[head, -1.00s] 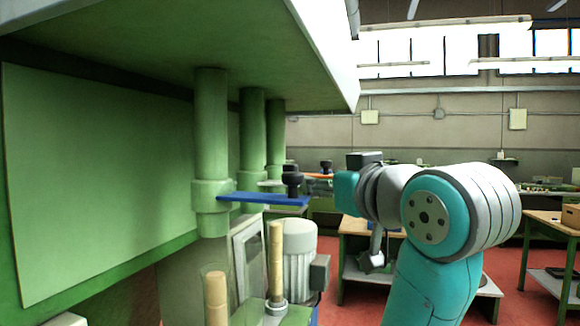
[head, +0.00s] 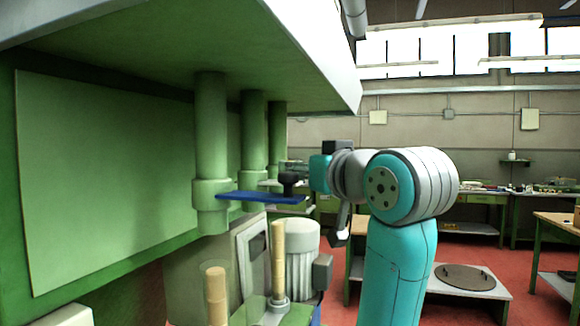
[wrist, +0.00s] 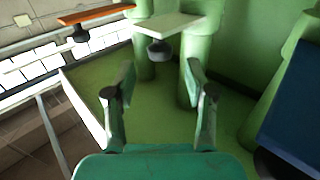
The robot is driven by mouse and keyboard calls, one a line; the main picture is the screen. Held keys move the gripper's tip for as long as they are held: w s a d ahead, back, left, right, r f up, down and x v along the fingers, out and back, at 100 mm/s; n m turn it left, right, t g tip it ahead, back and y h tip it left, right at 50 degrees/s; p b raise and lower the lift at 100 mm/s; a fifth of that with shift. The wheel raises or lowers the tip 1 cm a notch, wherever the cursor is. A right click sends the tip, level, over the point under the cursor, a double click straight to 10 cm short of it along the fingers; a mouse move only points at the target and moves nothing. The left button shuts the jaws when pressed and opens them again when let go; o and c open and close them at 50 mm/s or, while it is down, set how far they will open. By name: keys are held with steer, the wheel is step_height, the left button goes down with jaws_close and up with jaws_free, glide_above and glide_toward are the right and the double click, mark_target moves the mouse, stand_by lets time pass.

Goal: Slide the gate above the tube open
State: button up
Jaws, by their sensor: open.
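A blue gate plate (head: 250,197) sticks out to the right from the collar of the nearest green pipe (head: 211,195). A black knob (head: 289,183) stands at its outer end. A clear tube with a cork column (head: 216,296) shows below that collar. In the wrist view, my gripper (wrist: 160,75) is open and empty, with its two fingers apart. The blue gate (wrist: 297,105) lies to the right of the fingers, with part of a dark knob below it. A white gate (wrist: 168,25) with a black knob (wrist: 160,53) shows beyond the fingers. The fingertips cannot be made out in the head view.
An orange gate (wrist: 95,15) with a dark knob is at upper left in the wrist view. The green hood (head: 180,40) overhangs the pipes. Another cork column (head: 278,255) and a grey motor (head: 300,255) stand below.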

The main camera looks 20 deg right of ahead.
steer(key=shift+w+a, duration=0.2)
steer(key=shift+w, duration=1.15)
steer(key=shift+w+a, duration=0.2)
steer(key=shift+w, duration=1.1)
steer(key=shift+c, duration=0.3)
jaws_close()
